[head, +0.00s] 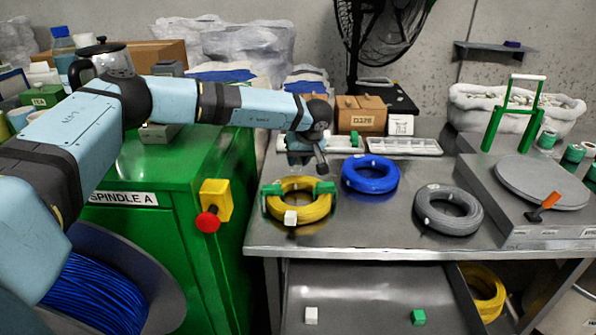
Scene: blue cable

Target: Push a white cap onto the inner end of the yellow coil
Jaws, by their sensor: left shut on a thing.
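The yellow coil (318,209) lies on the steel table, with green clips on its left and right sides. A white block-like piece (290,218) sits at its front edge; I cannot tell whether it is a cap. My left gripper (321,168) points down just above and behind the coil's far rim. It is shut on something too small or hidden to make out. The coil's inner end cannot be made out. My right gripper is not in view.
A blue coil (370,176) and a grey coil (448,211) lie to the right. A white tray (404,147) stands behind. The turntable (541,183) with a green frame is at the right. Spindle A's green cabinet (150,230) borders the table's left. The table's front strip is clear.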

